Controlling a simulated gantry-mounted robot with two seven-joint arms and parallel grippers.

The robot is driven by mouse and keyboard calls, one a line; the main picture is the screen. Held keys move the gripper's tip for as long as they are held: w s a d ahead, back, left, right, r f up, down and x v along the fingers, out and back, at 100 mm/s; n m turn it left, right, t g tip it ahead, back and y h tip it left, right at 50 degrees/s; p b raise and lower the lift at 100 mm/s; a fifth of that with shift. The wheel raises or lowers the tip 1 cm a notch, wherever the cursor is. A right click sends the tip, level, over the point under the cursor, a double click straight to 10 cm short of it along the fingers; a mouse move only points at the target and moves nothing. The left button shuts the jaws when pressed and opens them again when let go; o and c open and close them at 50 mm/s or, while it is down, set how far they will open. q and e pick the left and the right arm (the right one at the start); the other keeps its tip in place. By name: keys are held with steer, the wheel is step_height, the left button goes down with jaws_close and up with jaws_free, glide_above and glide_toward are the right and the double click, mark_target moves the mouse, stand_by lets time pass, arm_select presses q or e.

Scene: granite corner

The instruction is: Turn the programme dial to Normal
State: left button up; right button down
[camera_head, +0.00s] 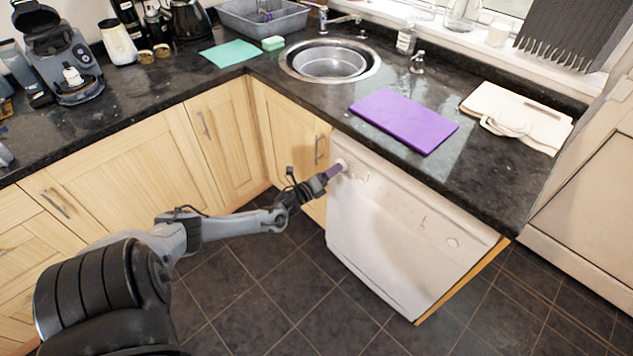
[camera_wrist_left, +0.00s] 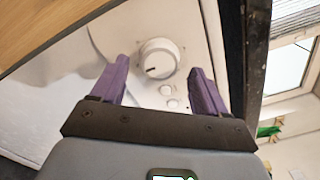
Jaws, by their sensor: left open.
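The white dishwasher (camera_head: 400,225) stands under the granite counter in the head view. Its round white programme dial (camera_wrist_left: 158,58) shows in the left wrist view, with a dark pointer mark at its lower left. In the head view the dial (camera_head: 341,164) is small, at the dishwasher's upper left. My left gripper (camera_wrist_left: 156,85) has purple fingers, open, one on each side just short of the dial in the picture; I cannot tell whether they touch it. In the head view my left gripper (camera_head: 334,170) reaches the panel. Dial lettering is not readable. My right gripper is not in view.
Two small round buttons (camera_wrist_left: 169,96) sit below the dial, between the fingers. The counter edge overhangs the dishwasher. A purple board (camera_head: 404,120), a folded cloth (camera_head: 515,115) and a sink (camera_head: 330,63) are on top. The tiled floor (camera_head: 290,290) is clear.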

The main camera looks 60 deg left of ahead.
arm_select(q)
steer(key=p+v, duration=0.1)
steer(key=v, duration=0.8)
